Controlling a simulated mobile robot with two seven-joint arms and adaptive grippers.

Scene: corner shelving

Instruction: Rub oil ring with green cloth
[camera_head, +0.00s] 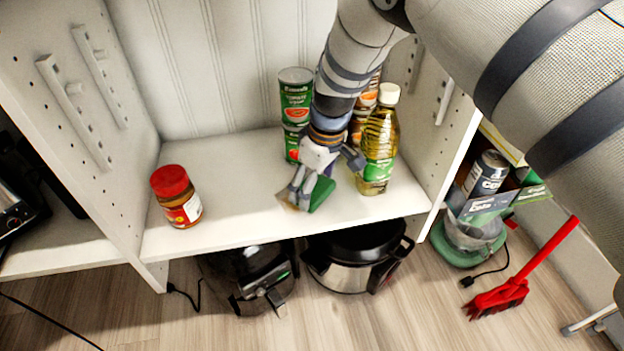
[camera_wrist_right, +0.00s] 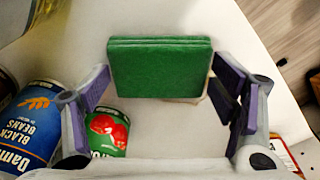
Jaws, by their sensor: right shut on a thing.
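The green cloth (camera_head: 322,194) is a folded pad at the tips of my right gripper (camera_head: 309,188), low over the shelf board. In the right wrist view the green cloth (camera_wrist_right: 160,70) sits between the two fingers of my right gripper (camera_wrist_right: 160,88), which is shut on it. A brownish mark (camera_head: 288,198), which looks like the oil ring, shows on the white board just left of the cloth. Most of it is hidden by the gripper and cloth. Whether the cloth touches the board is unclear. My left gripper is out of view.
An oil bottle (camera_head: 380,145) stands close right of my gripper. Stacked cans (camera_head: 296,95) stand behind it. A red-lidded jar (camera_head: 176,197) stands at left; the board between is clear. Shelf side walls (camera_head: 450,130) bound the space. Cookers (camera_head: 355,262) and a red brush (camera_head: 498,298) are below.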

